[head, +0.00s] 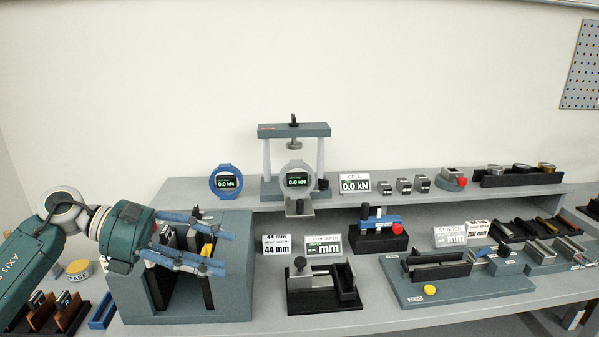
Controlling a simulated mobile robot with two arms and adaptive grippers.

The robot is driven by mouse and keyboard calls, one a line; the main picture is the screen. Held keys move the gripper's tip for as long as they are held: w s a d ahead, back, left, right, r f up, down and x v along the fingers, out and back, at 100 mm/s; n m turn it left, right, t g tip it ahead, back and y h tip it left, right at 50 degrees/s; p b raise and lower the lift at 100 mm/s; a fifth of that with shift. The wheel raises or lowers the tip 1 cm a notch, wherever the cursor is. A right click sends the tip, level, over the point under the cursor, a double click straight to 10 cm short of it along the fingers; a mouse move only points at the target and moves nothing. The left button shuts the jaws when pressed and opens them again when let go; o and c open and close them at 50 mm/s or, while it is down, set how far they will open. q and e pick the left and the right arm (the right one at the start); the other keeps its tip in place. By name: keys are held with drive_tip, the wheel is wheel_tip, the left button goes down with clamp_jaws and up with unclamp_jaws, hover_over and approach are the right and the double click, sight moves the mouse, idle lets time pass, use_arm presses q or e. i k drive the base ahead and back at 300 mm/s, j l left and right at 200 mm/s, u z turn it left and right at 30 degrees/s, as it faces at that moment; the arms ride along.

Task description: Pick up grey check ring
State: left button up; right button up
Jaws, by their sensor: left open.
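The grey check ring (297,164) has a dark display reading 0.0 kN. It stands upright in the load frame (294,130) on the raised back shelf, between the frame's two white posts. A similar blue ring (226,195) stands to its left on the shelf. My left gripper (228,253) is open, its blue fingers pointing right over the grey-green rack at the left. It is lower in the picture and left of the grey ring, apart from it. What is between the fingers looks empty. My right gripper is not in view.
A CELL display (355,184) and several small blocks stand right of the frame on the shelf. A black clamp fixture (322,284) and a grey-green stretch bench (465,288) sit on the lower table. Small label cards (276,246) stand below the shelf.

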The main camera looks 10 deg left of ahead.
sight(293, 178)
drive_tip(key=i, duration=1.35)
